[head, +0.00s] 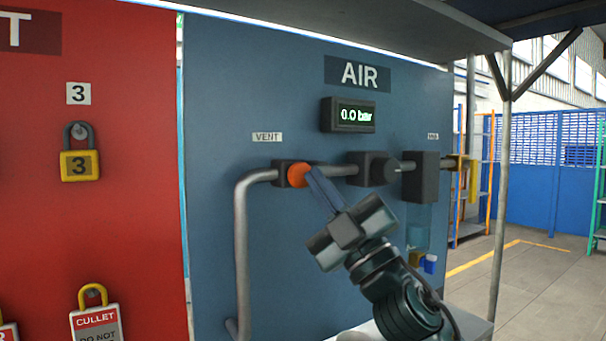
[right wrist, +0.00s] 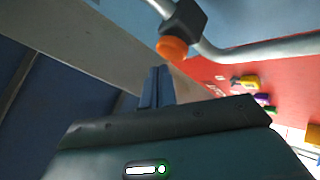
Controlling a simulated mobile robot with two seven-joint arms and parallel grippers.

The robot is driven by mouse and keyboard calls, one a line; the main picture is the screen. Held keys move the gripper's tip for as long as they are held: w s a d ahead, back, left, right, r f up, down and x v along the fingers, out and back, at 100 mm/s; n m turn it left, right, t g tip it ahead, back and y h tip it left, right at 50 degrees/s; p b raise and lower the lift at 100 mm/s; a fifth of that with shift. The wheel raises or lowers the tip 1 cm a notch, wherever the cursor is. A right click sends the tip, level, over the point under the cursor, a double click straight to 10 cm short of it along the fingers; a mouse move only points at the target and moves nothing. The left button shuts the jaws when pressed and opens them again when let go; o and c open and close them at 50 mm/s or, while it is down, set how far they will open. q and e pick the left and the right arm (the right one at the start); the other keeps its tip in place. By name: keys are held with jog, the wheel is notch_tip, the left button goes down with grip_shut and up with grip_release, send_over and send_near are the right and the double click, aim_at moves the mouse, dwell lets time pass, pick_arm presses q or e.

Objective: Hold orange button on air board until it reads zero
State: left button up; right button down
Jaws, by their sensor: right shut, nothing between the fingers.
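The orange button (head: 299,175) sits on a dark block on the pipe, below the VENT label (head: 267,137) on the blue air board (head: 225,90). The display (head: 349,115) above it reads 0.0 bar in green. My right gripper (head: 312,172) is shut and empty, its fingertips at the right edge of the button in the head view. In the right wrist view the orange button (right wrist: 172,47) shows beyond and to the right of the shut fingers (right wrist: 157,75), with a visible gap in the picture. I cannot tell whether they touch. My left gripper is not in view.
A grey pipe (head: 241,240) bends down left of the button. Dark valve blocks (head: 420,176) stand to its right. A red board (head: 130,130) with a yellow padlock (head: 80,165) is at left. Open floor (head: 540,285) and blue fencing (head: 560,190) lie at right.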

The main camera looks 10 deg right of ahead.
jog(key=shift+s, duration=0.1)
jog(key=s, duration=0.1)
jog(key=s+d, duration=0.1)
jog(key=s, duration=0.2)
jog(key=shift+s+d+p, duration=0.25)
jog(key=shift+d+p, duration=0.15)
notch_tip(320, 180, down, 34)
jog(key=w+m+g+h, duration=0.3)
jog(key=m+g+h, duration=0.2)
jog(key=m+h, duration=0.5)
jog(key=s+f+m+g, duration=0.2)
jog(key=s+f+g, duration=0.1)
jog(key=s+f, duration=0.7)
jog(key=s+f+m+g+h, duration=0.1)
jog(key=s+f+m+g, duration=0.2)
jog(key=s+f, duration=0.6)
notch_tip(320, 180, down, 7)
jog(key=shift+s+a+r+m+g, duration=0.2)
jog(key=shift+s+a+m+g, duration=0.15)
jog(key=shift+g, duration=0.25)
